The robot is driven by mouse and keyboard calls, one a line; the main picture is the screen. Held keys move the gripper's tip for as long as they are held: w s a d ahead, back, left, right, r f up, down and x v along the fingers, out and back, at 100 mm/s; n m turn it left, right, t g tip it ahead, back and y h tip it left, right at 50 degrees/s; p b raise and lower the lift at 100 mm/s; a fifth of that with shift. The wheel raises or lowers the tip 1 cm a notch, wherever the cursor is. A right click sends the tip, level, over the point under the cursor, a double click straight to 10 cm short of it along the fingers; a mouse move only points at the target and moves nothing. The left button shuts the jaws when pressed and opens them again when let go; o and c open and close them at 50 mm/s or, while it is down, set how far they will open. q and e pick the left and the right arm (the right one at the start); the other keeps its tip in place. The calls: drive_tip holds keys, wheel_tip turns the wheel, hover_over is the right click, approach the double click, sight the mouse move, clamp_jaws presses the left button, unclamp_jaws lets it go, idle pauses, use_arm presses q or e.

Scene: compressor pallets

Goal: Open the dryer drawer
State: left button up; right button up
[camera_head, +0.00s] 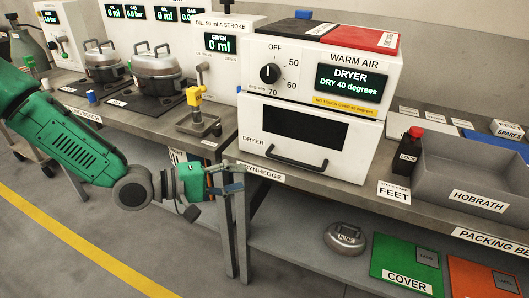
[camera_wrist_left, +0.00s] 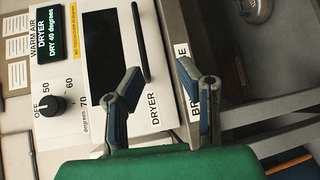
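The dryer (camera_head: 318,88) is a white box with a dial and a display reading "DRY 40 degrees". Its drawer front (camera_head: 345,165) has a dark window and a black bar handle (camera_head: 297,163) low down; it looks shut. My left gripper (camera_head: 238,180) is open and empty, left of the handle and in front of the bench edge. In the left wrist view, the fingers of the left gripper (camera_wrist_left: 160,72) are spread with nothing between them. The handle (camera_wrist_left: 140,42) there runs upright above the left finger, apart from it. My right gripper is not in view.
A yellow-topped device (camera_head: 197,112) stands on the bench left of the dryer. A red-capped "LOCK" item (camera_head: 410,143) and a grey tray (camera_head: 470,180) are to its right.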

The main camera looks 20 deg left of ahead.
sight(293, 163)
use_arm(q)
drive_tip(key=shift+h, duration=0.3)
drive_tip(key=r+x, duration=0.1)
drive_tip(key=x, duration=0.4)
drive_tip(key=r+b+x, duration=0.1)
drive_tip(key=x, duration=0.4)
drive_tip(key=d+r+b+x, duration=0.1)
drive_tip(key=x, duration=0.4)
drive_tip(key=shift+s, duration=0.1)
drive_tip(key=shift+d, duration=0.25)
drive_tip(key=a, duration=0.2)
drive_tip(key=shift+a+f, duration=0.1)
drive_tip(key=shift+a, duration=0.25)
clamp_jaws()
drive_tip(key=shift+a, duration=0.15)
drive_tip(key=shift+d, duration=0.45)
drive_tip(key=c, duration=0.5)
unclamp_jaws()
drive_tip(key=shift+d, duration=0.3)
drive_tip(key=o, duration=0.5)
drive_tip(key=shift+d, duration=0.25)
drive_tip(key=shift+a, duration=0.6)
drive_tip(key=v, duration=1.1)
drive_tip(key=shift+s, duration=0.4)
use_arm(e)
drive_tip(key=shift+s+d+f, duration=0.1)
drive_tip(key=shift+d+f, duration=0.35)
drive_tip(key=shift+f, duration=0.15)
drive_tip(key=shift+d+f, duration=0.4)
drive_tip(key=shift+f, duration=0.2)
